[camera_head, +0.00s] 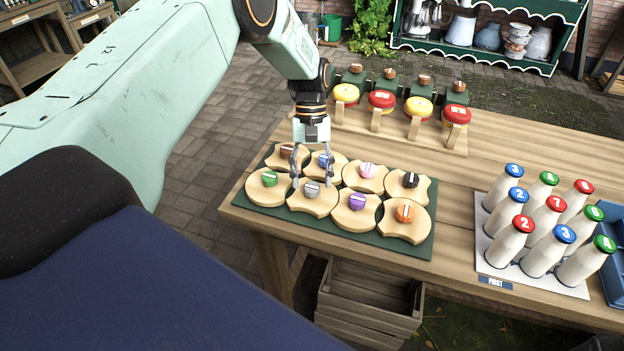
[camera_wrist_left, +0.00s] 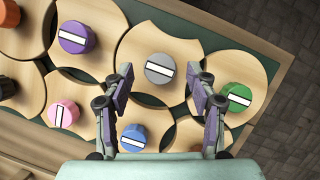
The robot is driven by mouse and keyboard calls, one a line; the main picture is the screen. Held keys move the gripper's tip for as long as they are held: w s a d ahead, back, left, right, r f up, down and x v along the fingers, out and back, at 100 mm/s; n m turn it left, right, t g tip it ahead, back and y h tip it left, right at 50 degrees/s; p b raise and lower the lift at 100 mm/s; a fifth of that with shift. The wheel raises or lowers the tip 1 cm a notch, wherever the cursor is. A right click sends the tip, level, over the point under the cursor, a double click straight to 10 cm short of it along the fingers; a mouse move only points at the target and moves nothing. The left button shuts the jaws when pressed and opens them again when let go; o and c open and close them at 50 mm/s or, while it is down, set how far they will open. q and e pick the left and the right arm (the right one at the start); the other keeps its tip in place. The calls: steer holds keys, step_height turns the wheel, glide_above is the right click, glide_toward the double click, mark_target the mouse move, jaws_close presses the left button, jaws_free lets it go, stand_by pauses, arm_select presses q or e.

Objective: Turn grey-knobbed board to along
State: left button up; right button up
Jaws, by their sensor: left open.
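The grey-knobbed board (camera_head: 312,201) is a pale wooden disc with scooped sides, in the front row of the green mat (camera_head: 281,224), second from the left. Its grey knob (camera_head: 312,188) has a white bar on top. In the left wrist view the grey knob (camera_wrist_left: 160,69) shows its bar slightly tilted from the picture's horizontal. My left gripper (camera_head: 312,181) points down over this board. Its fingers (camera_wrist_left: 162,77) are open, one to each side of the grey knob, with visible space between. Contact cannot be told. My right gripper is in neither view.
Boards with green (camera_head: 269,178), purple (camera_head: 356,202), blue (camera_head: 326,160) and other coloured knobs crowd around the grey one. Milk bottles (camera_head: 547,222) stand on a white tray at right. Red and yellow topped items (camera_head: 381,101) stand behind. A wooden crate (camera_head: 368,300) sits below the table.

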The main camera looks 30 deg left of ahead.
arm_select(q)
steer(key=v, duration=1)
steer(key=shift+r, duration=0.4)
